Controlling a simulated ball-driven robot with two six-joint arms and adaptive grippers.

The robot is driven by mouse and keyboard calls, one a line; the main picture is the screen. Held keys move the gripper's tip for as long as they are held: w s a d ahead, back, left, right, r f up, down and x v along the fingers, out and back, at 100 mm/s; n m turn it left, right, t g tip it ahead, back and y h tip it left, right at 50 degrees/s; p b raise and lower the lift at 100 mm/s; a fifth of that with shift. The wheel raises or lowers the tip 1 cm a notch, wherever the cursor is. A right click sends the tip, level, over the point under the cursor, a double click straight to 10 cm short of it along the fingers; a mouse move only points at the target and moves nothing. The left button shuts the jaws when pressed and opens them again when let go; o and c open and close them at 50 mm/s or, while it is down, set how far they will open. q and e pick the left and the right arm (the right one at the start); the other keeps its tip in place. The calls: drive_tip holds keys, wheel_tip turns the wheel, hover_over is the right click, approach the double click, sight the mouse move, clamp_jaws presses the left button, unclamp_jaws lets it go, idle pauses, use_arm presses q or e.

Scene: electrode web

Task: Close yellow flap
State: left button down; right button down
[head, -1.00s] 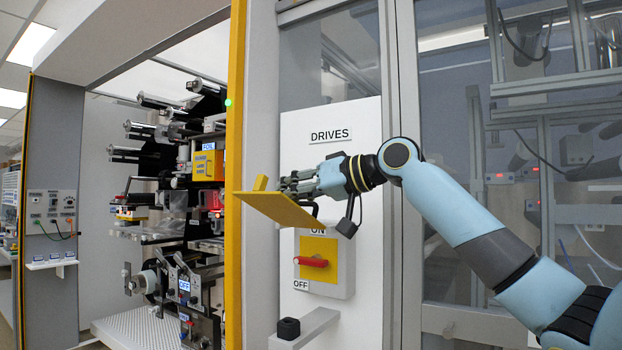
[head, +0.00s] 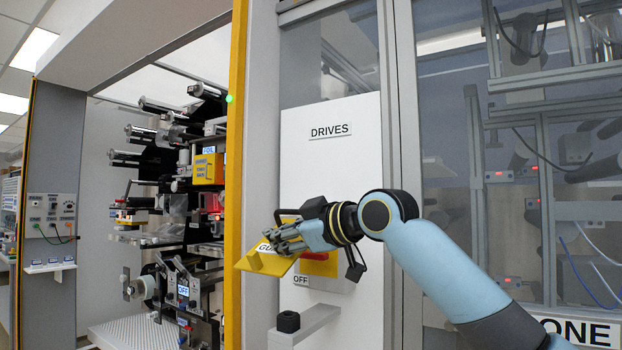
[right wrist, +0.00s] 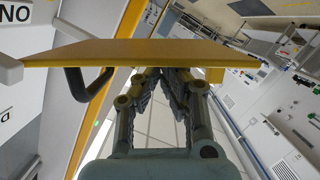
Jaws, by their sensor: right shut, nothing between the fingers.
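The yellow flap (head: 262,262) hangs over the DRIVES switch and stands out at a slant, its lower edge away from the panel. Part of its lettering, "GU", shows. My right gripper (head: 273,240) is shut and empty, its fingertips against or just over the flap's outer face; exact contact is hard to tell. In the right wrist view the flap (right wrist: 140,52) spans the space in front of the fingertips (right wrist: 163,76). The red switch handle (head: 316,256) is partly hidden behind the flap and gripper. My left gripper is not in view.
A grey bracket (head: 313,320) with a black block (head: 288,321) juts out below the switch. A yellow post (head: 236,120) stands left of the panel, beside the open machine bay. Glazed doors (head: 445,110) are on the right.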

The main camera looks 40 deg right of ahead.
drive_tip(key=d+f+n+b, duration=0.1)
drive_tip(key=f+n+b, duration=0.1)
drive_tip(key=w+d+f+n+t+h+b, duration=0.1)
drive_tip(key=f+n+b, duration=0.1)
drive_tip(key=d+f+n+t+b, duration=0.1)
drive_tip(key=f+n+b, duration=0.2)
drive_tip(key=shift+w+d, duration=0.25)
drive_tip(key=shift+d, duration=0.15)
drive_tip(key=shift+w+d+f+n+h+b, duration=0.15)
drive_tip(key=shift+w+d+n+b, duration=0.05)
drive_tip(key=shift+d+n+b, duration=0.25)
drive_tip(key=shift+w+d+f+n+h+b, duration=0.15)
drive_tip(key=shift+d+n+b, duration=0.15)
drive_tip(key=shift+n, duration=0.25)
drive_tip(key=shift+w+d+f+t+b, duration=0.15)
drive_tip(key=shift+w+d+t+b, duration=0.15)
drive_tip(key=shift+d+b, duration=0.25)
drive_tip(key=shift+d, duration=0.15)
drive_tip(key=shift+s, duration=0.15)
